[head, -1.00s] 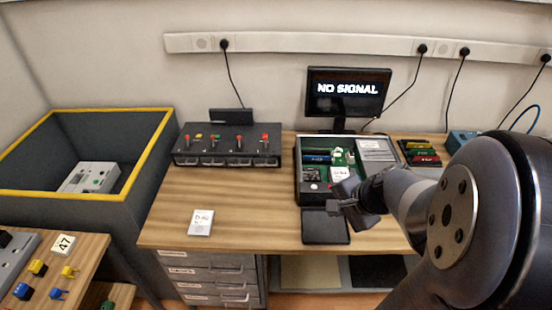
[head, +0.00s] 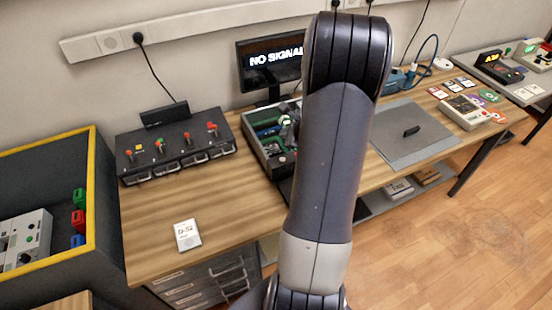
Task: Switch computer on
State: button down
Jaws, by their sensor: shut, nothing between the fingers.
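The open computer case (head: 254,153) stands on the wooden desk, with a green board and blue parts showing inside. My arm covers its right part, so I cannot see its power button. My arm rises through the middle of the view. My gripper is not visible.
A control box with levers (head: 178,150) and a white card (head: 187,236) are on the desk's left. A grey mat (head: 391,146) with a small black object lies right of my arm. A yellow-rimmed bin (head: 92,190) stands at left. The floor at right is clear.

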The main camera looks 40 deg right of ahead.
jog(key=shift+f, duration=0.1)
jog(key=b, duration=0.5)
send_over(285, 162)
notch_tip(285, 162, down, 7)
jog(key=shift+r, duration=0.1)
jog(key=shift+f+b, duration=0.9)
jog(key=shift+b, duration=0.3)
dwell(0.9)
jog(key=shift+f+b, duration=0.45)
jog(key=shift+b, duration=0.15)
